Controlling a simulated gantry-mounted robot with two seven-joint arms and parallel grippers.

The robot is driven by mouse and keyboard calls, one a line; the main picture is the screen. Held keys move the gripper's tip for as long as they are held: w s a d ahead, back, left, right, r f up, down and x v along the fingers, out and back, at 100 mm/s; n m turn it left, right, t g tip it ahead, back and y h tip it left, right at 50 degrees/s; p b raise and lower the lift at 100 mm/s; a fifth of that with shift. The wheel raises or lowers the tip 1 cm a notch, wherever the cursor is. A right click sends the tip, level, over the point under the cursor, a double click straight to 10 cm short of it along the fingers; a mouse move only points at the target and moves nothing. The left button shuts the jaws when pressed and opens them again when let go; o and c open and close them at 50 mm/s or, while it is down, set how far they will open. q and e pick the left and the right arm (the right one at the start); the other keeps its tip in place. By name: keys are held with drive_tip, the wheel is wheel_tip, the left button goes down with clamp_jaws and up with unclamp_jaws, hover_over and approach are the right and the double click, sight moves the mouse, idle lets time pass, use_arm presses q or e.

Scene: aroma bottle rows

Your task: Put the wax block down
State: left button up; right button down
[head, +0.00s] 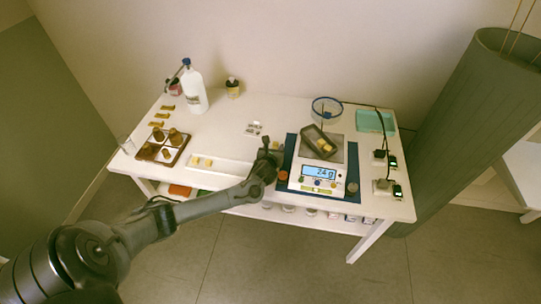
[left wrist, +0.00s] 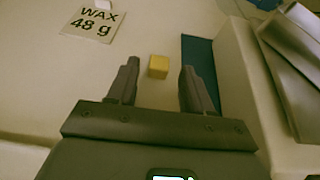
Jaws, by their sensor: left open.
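A yellow wax block (left wrist: 158,62) shows in the left wrist view, beyond and between my fingertips, apparently on the white table. My left gripper (head: 271,150) is open, low over the table just left of the scale. Its two spread fingers (left wrist: 159,85) show with a gap on each side of the block. In the head view the block is hidden by my gripper or too small to make out. A card reading "WAX 48 g" (left wrist: 92,22) lies on the table beyond the block. My right gripper is not in view.
The scale (head: 312,179) stands on a blue mat (head: 352,160), with a tilted dark tray (head: 314,138) holding yellow pieces on it. A white tray with yellow pieces (head: 228,168) and a brown bottle rack (head: 163,147) lie left. The table's back middle is mostly clear.

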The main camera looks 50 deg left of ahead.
use_arm(q)
drive_tip(key=p+v, duration=0.2)
drive_tip(key=v, duration=0.6)
drive_tip(key=shift+s+d+r+p, duration=0.15)
drive_tip(key=shift+s+d+p, duration=0.05)
drive_tip(key=shift+p, duration=0.1)
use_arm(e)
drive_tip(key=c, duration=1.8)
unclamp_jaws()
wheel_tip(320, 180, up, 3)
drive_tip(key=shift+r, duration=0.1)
use_arm(q)
drive_tip(key=shift+s+d+r, duration=0.1)
drive_tip(key=shift+s+d, duration=0.2)
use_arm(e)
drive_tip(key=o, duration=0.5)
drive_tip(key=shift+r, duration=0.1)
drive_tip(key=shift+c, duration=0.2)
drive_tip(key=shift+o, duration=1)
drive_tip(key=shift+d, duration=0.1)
use_arm(q)
drive_tip(key=shift+s, duration=0.1)
